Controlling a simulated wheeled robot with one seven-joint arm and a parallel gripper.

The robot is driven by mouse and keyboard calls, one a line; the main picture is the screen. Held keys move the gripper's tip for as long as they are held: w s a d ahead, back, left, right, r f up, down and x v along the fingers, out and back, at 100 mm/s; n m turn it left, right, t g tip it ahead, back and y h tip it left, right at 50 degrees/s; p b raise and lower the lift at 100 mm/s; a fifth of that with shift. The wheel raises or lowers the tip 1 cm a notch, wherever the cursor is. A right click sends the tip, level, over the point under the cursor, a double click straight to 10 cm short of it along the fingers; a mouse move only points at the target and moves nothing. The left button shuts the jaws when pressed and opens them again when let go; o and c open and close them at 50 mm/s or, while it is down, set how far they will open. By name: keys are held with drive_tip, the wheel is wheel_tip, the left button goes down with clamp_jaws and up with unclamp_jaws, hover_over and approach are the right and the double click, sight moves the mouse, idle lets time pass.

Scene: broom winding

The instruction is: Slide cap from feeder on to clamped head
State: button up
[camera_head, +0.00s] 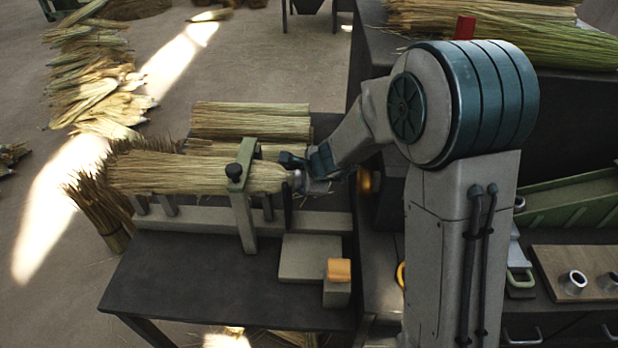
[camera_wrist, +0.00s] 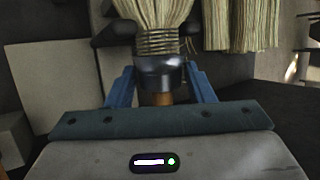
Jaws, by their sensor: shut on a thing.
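The broom head (camera_head: 190,174) is a bundle of pale straw lying level in the green-grey clamp (camera_head: 243,205). In the wrist view the head's straw (camera_wrist: 160,12) narrows into a wire-wound neck (camera_wrist: 157,42). A dark metal cap (camera_wrist: 158,70) sits right at the end of that neck, and a brown piece (camera_wrist: 160,98) shows below it. My gripper (camera_wrist: 161,85) is shut on the cap, with a blue finger on each side. In the head view my gripper (camera_head: 308,180) is at the right end of the head. How far the cap covers the neck I cannot tell.
A grey block (camera_head: 310,257) and an orange-topped block (camera_head: 339,271) are on the dark bench (camera_head: 200,280) in front of the clamp. More straw (camera_head: 250,120) lies behind the head. Metal rings (camera_head: 573,282) stand on a wooden board (camera_head: 550,260) at the right.

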drive_tip(key=shift+r+g+p, duration=0.15)
drive_tip(key=shift+g+p, duration=0.25)
drive_tip(key=shift+p, duration=1.45)
drive_tip(key=o, duration=1)
drive_tip(key=p+v, duration=0.5)
drive_tip(key=v, duration=0.8)
drive_tip(key=shift+d+r, duration=0.15)
drive_tip(key=shift+r, duration=0.15)
drive_tip(key=shift+s+r, duration=0.1)
